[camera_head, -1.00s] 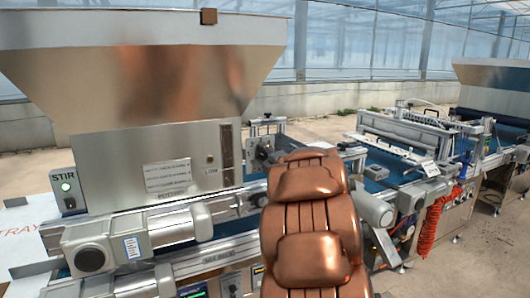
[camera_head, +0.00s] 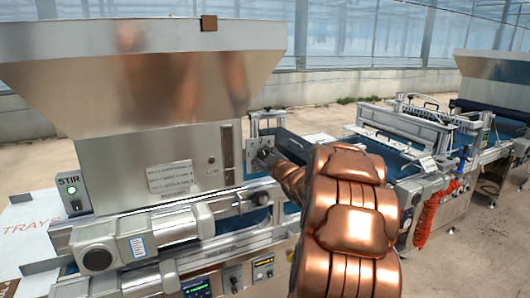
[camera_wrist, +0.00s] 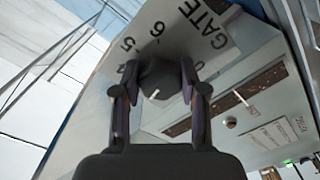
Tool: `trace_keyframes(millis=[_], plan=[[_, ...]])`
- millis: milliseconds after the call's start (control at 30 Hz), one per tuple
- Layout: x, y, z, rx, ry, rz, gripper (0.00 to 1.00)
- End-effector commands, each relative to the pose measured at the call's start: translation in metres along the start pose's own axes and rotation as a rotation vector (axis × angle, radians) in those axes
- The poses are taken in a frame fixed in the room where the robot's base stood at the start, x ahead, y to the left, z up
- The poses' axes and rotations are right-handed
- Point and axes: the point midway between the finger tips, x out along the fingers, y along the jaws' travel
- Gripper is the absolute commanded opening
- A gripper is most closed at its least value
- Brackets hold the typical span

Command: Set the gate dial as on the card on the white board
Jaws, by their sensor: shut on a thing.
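The gate dial (camera_wrist: 160,76) is a dark knob with a short white mark, in the wrist view. It sits on a pale metal plate (camera_wrist: 219,62) printed "GATE" with numbers around the knob; 4, 5 and 6 can be made out, upside down and tilted. My gripper (camera_wrist: 159,90) has one finger on each side of the knob and is shut on it. In the head view my gripper (camera_head: 263,157) is small at the hopper's right side, touching the plate area, with the dial hidden. No card on a white board can be made out.
A large steel hopper (camera_head: 90,90) stands at left, with a STIR switch box (camera_head: 71,194) and a motor (camera_head: 97,257) near it. A sheet reading TRAYS (camera_head: 38,226) lies far left. Another machine unit (camera_head: 410,128) with a red coiled hose (camera_head: 428,222) is at right.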

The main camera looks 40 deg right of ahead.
Motion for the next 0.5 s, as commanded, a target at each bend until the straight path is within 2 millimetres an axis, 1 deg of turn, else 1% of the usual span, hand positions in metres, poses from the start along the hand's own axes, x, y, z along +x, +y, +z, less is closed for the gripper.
trace_keyframes(millis=[500], plan=[[-0.0002, 0.0005, -0.0021, 0.492, 0.001, 0.002, 0.07]])
